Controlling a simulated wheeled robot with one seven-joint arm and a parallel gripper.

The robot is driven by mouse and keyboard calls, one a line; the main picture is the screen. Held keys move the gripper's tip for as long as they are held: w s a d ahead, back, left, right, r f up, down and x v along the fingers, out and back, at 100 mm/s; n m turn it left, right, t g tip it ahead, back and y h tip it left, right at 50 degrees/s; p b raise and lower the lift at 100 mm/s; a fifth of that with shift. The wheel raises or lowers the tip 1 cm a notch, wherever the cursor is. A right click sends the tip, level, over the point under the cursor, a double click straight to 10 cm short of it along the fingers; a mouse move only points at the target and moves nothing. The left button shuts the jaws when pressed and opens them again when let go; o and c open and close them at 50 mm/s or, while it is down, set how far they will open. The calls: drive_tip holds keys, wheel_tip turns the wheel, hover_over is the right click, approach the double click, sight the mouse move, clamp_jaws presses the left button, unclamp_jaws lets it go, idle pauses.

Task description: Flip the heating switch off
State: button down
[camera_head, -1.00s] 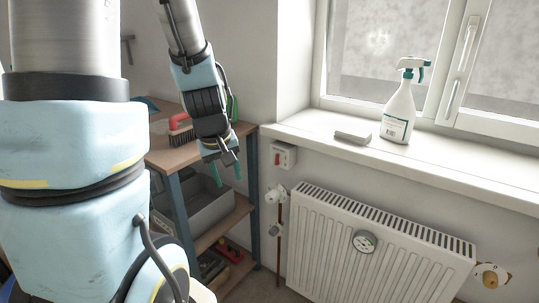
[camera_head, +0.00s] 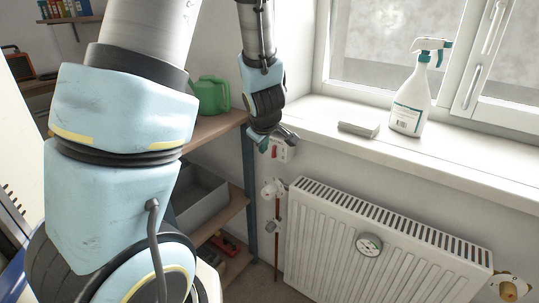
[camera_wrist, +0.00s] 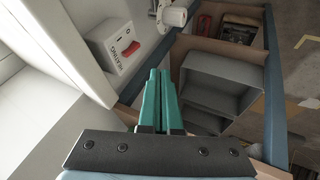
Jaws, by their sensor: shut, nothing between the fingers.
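The heating switch is a white box on the wall under the window sill, with a red rocker. In the head view the box (camera_head: 284,152) is partly hidden behind my gripper (camera_head: 273,143). In the wrist view the box (camera_wrist: 119,47) shows its HEATING label and red rocker (camera_wrist: 130,50) at the upper left. My gripper (camera_wrist: 160,75) has teal fingers, closed together and empty. In the wrist view the fingertips are to the right of and below the box, apart from it. Which way the rocker is tipped I cannot tell for sure.
A white radiator (camera_head: 340,255) with a round gauge (camera_head: 368,244) stands below the sill. A spray bottle (camera_head: 411,100) and a small pale block (camera_head: 358,128) are on the sill. A shelf holds a green watering can (camera_head: 211,95) and a grey bin (camera_head: 198,197).

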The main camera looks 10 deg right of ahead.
sight(275, 151)
drive_tip(key=w+d+f, duration=0.3)
drive_tip(key=w+f, duration=0.5)
drive_tip(key=shift+d+f, duration=0.25)
drive_tip(key=shift+f, duration=0.15)
drive_tip(key=shift+w+f+b, duration=0.1)
drive_tip(key=shift+b, duration=0.2)
drive_tip(key=b, duration=0.2)
drive_tip(key=shift+w+d+b, duration=0.15)
drive_tip(key=shift+d+b, duration=0.05)
drive_tip(key=shift+b, duration=0.1)
drive_tip(key=shift+r+p, duration=0.65)
drive_tip(key=shift+r, duration=0.2)
drive_tip(key=shift+t, duration=0.3)
